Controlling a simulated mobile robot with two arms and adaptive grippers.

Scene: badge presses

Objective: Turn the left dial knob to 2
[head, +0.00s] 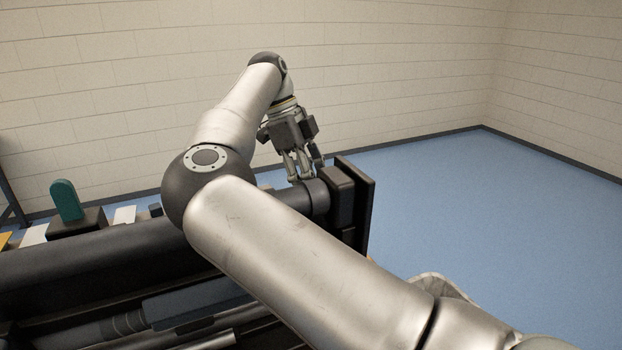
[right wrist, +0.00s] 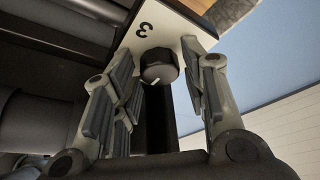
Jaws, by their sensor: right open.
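A black round dial knob (right wrist: 158,66) with a white pointer line shows in the right wrist view. The line points down and slightly left in that picture. The knob sits on a white plate (right wrist: 181,28) with an upside-down 3 beside it; other marks are hidden or out of frame. I cannot tell whether it is the left knob. My right gripper (right wrist: 157,58) is open, its fingers on either side of the knob; I see no clear contact. In the head view my right gripper (head: 305,176) reaches down at the press's far right end, and the knob is hidden.
The dark press (head: 90,262) with bars and cylinders fills the lower left. A teal handle (head: 66,201) stands on its back left, near white plates (head: 124,215). A dark end block (head: 355,205) rises close beside my right gripper. Blue floor to the right is clear.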

